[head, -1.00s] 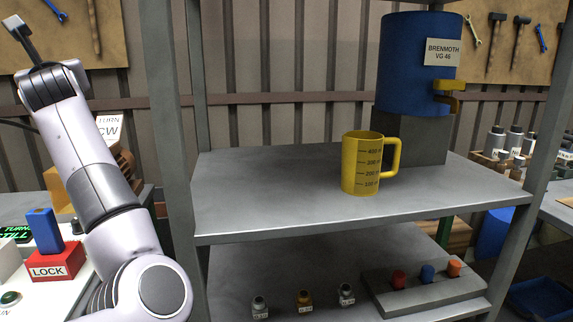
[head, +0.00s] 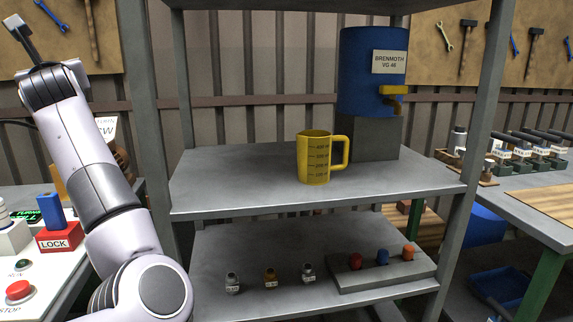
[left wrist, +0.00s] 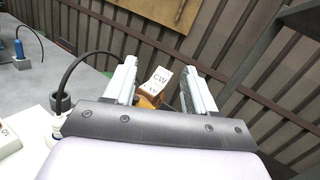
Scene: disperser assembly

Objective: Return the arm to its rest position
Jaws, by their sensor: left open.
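My left arm comes in from the left of the head view and reaches up, clear of the shelf. My left gripper (head: 28,50) is at the upper left, in front of the tool board. In the left wrist view the two fingers of the left gripper (left wrist: 153,85) stand apart with nothing held between them. A white card marked CW (left wrist: 158,80) shows behind the gap, beyond the fingers. My right gripper is in neither view.
Small bottles and a block with coloured plugs (head: 400,275) are below. A red LOCK block (head: 58,237) is left; a bench (head: 515,200) is right.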

